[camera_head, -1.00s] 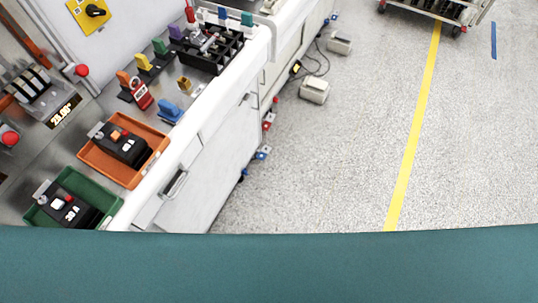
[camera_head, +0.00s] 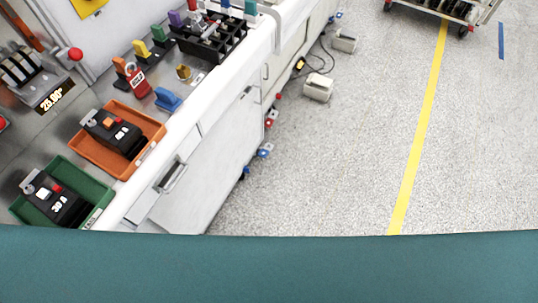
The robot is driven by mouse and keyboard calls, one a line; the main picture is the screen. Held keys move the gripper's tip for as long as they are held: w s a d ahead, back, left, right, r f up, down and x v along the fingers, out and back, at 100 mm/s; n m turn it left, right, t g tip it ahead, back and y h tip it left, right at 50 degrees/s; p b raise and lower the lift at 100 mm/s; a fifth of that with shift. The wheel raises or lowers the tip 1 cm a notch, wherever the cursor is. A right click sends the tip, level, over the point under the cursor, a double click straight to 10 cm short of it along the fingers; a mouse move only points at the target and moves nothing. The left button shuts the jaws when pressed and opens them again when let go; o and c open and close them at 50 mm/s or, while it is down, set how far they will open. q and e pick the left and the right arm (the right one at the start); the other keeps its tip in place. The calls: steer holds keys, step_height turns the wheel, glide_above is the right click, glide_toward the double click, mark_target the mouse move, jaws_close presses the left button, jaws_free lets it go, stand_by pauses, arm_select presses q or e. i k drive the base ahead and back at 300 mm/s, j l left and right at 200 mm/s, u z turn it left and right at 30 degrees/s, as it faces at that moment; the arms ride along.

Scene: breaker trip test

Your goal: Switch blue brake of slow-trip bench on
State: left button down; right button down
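Neither of my grippers is in the head view. A bench with a white front (camera_head: 205,165) runs diagonally across the left half. Low along its foot, small blue and red parts stick out over the floor. One blue part (camera_head: 264,150) sits beside a white piece, and another blue part (camera_head: 245,172) is nearer, partly hidden by the bench. A red part (camera_head: 271,118) is farther along. Which of these is the blue brake, and whether it is on or off, I cannot tell at this size. No bench label is readable.
On the bench top are an orange tray (camera_head: 156,137) and a green tray (camera_head: 98,202) with black breakers, a blue block (camera_head: 168,99) and a black rack (camera_head: 232,47). Two pale boxes (camera_head: 318,88) with cables lie on the floor. A cart (camera_head: 440,12) stands beyond. Floor by the yellow line (camera_head: 418,130) is clear.

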mark_target(265, 150)
steer(key=i+l+u, duration=0.15)
steer(key=l, duration=0.3)
steer(key=i+l+u, duration=0.15)
steer(key=i+l, duration=0.15)
steer(key=l, duration=0.2)
steer(key=i+l+u, duration=0.15)
steer(key=l, duration=0.4)
steer(key=i+l+u, duration=0.15)
steer(key=l, duration=0.35)
steer(key=i+l+u, duration=0.15)
steer(key=l, duration=0.4)
steer(key=i+l+u, duration=0.15)
steer(key=l, duration=0.45)
steer(key=l+u, duration=0.15)
steer(key=l, duration=0.4)
